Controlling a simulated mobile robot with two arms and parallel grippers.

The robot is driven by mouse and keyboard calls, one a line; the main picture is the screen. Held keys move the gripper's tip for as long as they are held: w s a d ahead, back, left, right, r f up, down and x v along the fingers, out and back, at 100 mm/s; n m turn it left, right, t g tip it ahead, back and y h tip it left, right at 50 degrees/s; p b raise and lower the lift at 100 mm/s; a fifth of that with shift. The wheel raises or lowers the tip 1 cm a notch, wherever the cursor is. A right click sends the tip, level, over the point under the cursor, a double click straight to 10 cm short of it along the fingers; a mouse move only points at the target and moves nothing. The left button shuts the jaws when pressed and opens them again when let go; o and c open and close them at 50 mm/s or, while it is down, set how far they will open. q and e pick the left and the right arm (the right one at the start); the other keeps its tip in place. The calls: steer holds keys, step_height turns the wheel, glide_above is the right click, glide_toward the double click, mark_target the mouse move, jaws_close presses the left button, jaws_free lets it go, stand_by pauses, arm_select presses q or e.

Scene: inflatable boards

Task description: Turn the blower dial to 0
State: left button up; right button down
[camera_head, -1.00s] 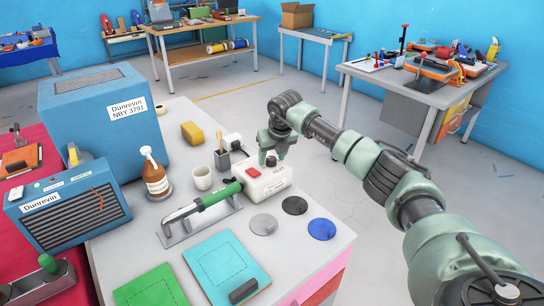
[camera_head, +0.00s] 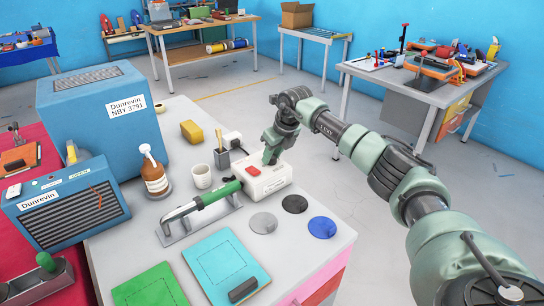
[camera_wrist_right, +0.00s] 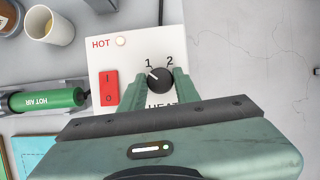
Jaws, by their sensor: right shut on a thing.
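The blower's white control box (camera_head: 275,183) stands on the grey bench, beside the green-handled hot air tool (camera_head: 218,195). In the right wrist view, the box (camera_wrist_right: 130,60) carries a black dial (camera_wrist_right: 160,82) with the marks 1 and 2 above it and the word HEAT below. The dial's white mark points up and left, toward 1. No 0 mark shows beside the dial. My right gripper (camera_head: 270,158) comes down on the box, and its two green fingers (camera_wrist_right: 159,85) are shut on the dial's sides. My left gripper is not in view.
A red rocker switch (camera_wrist_right: 109,88) and a small lamp (camera_wrist_right: 120,41) sit left of the dial. A brush cup (camera_head: 222,158), white cup (camera_head: 202,176) and spray bottle (camera_head: 155,178) stand left of the box. Flat discs (camera_head: 263,223) lie in front.

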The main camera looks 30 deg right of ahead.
steer(key=n+y, duration=0.1)
steer(key=n, duration=0.1)
steer(key=n+b, duration=0.1)
steer(key=n, duration=0.1)
steer(key=shift+w+d+y, duration=0.1)
steer(key=shift+d+y, duration=0.05)
steer(key=shift+y, duration=0.25)
steer(key=shift+n+g+y+b, duration=0.6)
steer(key=shift+n+b, duration=0.4)
steer(key=shift+n, duration=1.1)
steer(key=c, duration=1.1)
jaws_free()
steer(key=shift+o, duration=0.2)
steer(key=v, duration=0.8)
steer(key=shift+b, duration=0.35)
steer(key=shift+w+f, duration=0.1)
